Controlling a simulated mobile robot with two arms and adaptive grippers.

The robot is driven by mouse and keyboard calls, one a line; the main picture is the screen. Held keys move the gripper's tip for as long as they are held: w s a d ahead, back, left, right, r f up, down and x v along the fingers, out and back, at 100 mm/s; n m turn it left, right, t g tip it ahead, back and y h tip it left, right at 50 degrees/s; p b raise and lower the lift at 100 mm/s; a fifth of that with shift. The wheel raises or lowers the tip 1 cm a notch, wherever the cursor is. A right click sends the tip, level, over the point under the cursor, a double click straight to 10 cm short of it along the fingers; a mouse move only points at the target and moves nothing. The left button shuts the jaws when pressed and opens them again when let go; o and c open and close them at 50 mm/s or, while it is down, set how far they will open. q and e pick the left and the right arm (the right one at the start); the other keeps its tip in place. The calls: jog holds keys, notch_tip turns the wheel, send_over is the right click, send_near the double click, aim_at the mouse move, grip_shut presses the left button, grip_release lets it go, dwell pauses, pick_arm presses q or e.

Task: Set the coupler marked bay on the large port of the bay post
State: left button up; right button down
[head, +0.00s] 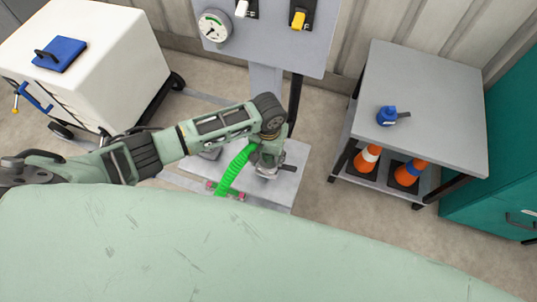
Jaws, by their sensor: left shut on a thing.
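My left gripper (268,168) is low in front of the grey post (267,82), above its pale base plate (285,190). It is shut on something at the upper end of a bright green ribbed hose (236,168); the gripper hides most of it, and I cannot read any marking. The hose runs down and left from the gripper. The post carries a grey panel (270,40) with a round gauge, a white-handled fitting (242,9) and a yellow-handled fitting (298,20). I cannot tell which port is the large one. My right gripper is not in view.
A white wheeled cart (105,65) with a blue pad (60,54) stands at left. At right, a grey table (440,110) holds a blue item with a dark handle (387,117); orange cones (366,160) stand beneath. A teal cabinet (510,170) is beyond it. Floor between post and table is clear.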

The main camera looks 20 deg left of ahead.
pick_arm(q)
jog(key=o, duration=1.6)
notch_tip(320, 180, up, 12)
jog(key=shift+r, duration=0.1)
jog(key=shift+d, duration=0.1)
